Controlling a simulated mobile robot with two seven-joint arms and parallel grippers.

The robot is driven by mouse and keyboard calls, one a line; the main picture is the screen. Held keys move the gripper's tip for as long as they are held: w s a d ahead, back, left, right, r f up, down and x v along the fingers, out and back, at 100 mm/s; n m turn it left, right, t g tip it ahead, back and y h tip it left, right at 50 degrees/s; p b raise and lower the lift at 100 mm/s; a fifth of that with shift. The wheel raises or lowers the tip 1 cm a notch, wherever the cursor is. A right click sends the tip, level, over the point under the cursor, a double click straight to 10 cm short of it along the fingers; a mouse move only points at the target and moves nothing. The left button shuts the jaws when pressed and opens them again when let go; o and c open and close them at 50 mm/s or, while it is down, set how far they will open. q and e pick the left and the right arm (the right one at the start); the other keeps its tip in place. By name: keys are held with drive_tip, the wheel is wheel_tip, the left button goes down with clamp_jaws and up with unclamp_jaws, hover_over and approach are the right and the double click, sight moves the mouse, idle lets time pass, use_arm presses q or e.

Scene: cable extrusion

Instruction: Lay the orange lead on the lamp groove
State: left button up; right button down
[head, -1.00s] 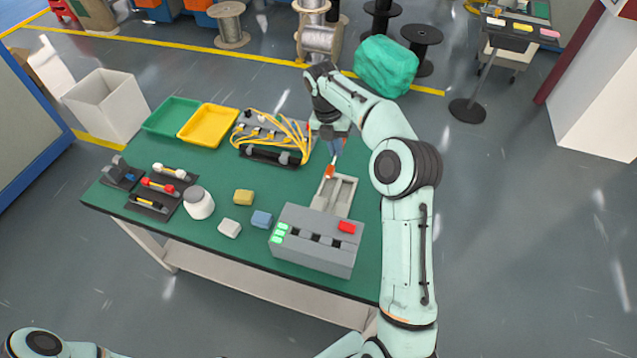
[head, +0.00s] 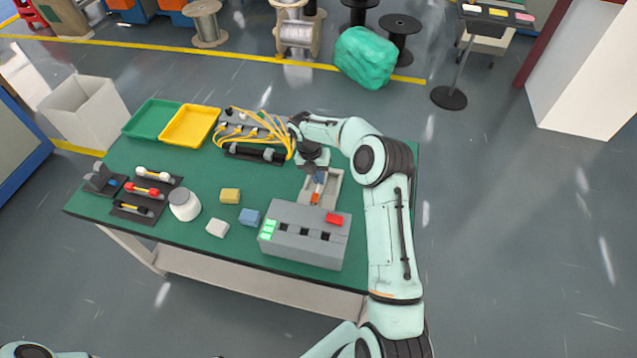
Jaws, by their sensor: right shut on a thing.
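My right gripper (head: 319,179) reaches down from the right arm and is shut on the orange lead (head: 315,198). The lead's orange end shows just below the fingers, over a pale grey grooved tray (head: 335,188) behind the grey box. I cannot tell whether the lead touches the tray. The grey box (head: 300,252) has dark slots on top, green lamps (head: 268,229) at its left and a red block (head: 334,220) at its right. Which groove is the lamp groove is not clear. My left gripper is out of view.
Yellow cables (head: 255,130) on a rack stand left of the gripper. Green (head: 153,118) and yellow (head: 190,125) trays are at the back left. A white jar (head: 184,205) and small yellow (head: 230,196), blue (head: 249,217) and white (head: 217,229) blocks sit left of the box.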

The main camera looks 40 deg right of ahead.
sight(321, 192)
drive_tip(key=shift+f, duration=1.85)
drive_tip(key=shift+f, duration=0.25)
drive_tip(key=shift+f, duration=0.35)
drive_tip(key=c, duration=1.3)
unclamp_jaws()
drive_tip(key=shift+r, duration=0.1)
drive_tip(key=r, duration=0.4)
drive_tip(key=w+a+r, duration=0.1)
drive_tip(key=r, duration=0.7)
drive_tip(key=shift+w+a+r, duration=0.25)
drive_tip(key=shift+w+r, duration=0.15)
